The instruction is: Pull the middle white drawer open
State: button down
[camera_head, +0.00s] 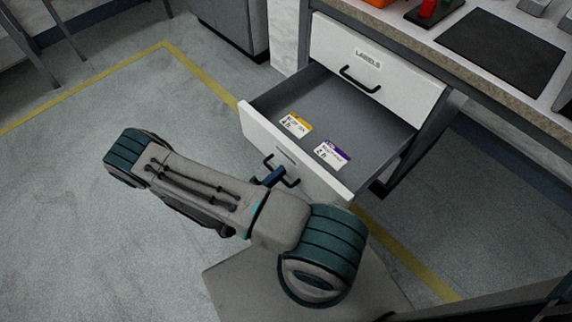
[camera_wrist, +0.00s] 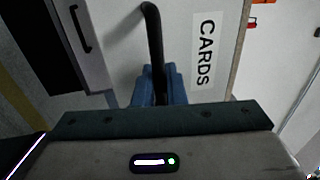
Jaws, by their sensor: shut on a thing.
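The middle white drawer (camera_head: 327,178) stands pulled well out of the cabinet, and its grey interior shows. A yellow-and-white card (camera_head: 295,125) and a purple-and-white card (camera_head: 331,154) lie flat inside it. My gripper (camera_head: 272,177) is at the drawer's front. In the wrist view my gripper's blue fingers (camera_wrist: 158,84) are shut on the black drawer handle (camera_wrist: 153,35), beside a label reading CARDS (camera_wrist: 206,48). My arm hides part of the drawer's lower front in the head view.
The upper drawer (camera_head: 378,62), labelled LABELS, is shut above it, with its own black handle (camera_head: 360,79). A countertop with a dark mat (camera_head: 501,45) overhangs at the right. Open grey floor (camera_head: 90,190) with a yellow line lies to the left.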

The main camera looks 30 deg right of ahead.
jog(key=shift+s+a, duration=0.2)
jog(key=shift+a, duration=0.35)
jog(key=c, duration=1.6)
grip_release()
jog(key=p+v, duration=0.1)
jog(key=v, duration=1.3)
jog(key=shift+d, duration=0.1)
